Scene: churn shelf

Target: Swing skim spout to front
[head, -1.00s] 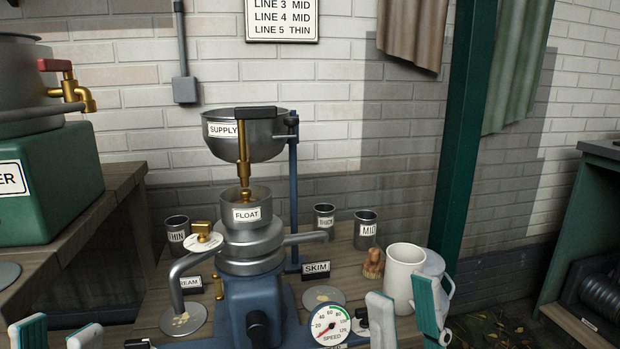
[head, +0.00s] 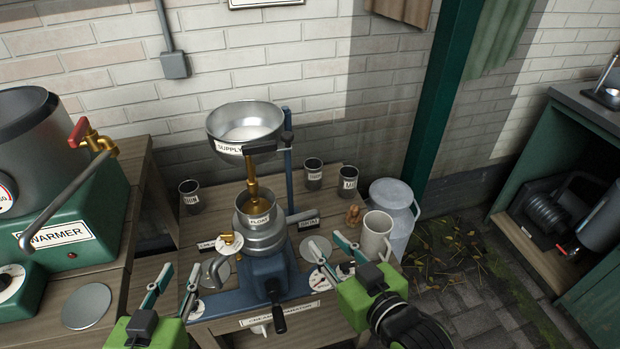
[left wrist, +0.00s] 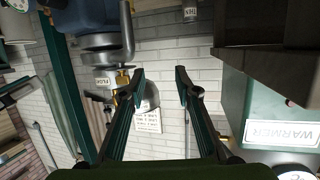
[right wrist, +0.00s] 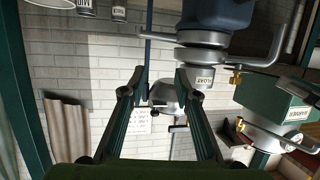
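The cream separator (head: 262,270) stands on the wooden table, with the FLOAT cup (head: 258,219) on top. Its grey skim spout (head: 302,216) points right, by the SKIM sign (head: 309,223); in the right wrist view the skim spout (right wrist: 160,38) sticks out left in the inverted picture. The bent cream spout (head: 216,268) points to the front left, and the left wrist view shows it too (left wrist: 128,35). My left gripper (head: 175,288) is open and empty, front left of the separator. My right gripper (head: 328,254) is open and empty, front right of it, apart from the skim spout.
The SUPPLY bowl (head: 244,125) hangs above the separator on a blue post (head: 289,165). The green warmer (head: 85,225) is at left. Dark cups (head: 313,173) line the table's back.

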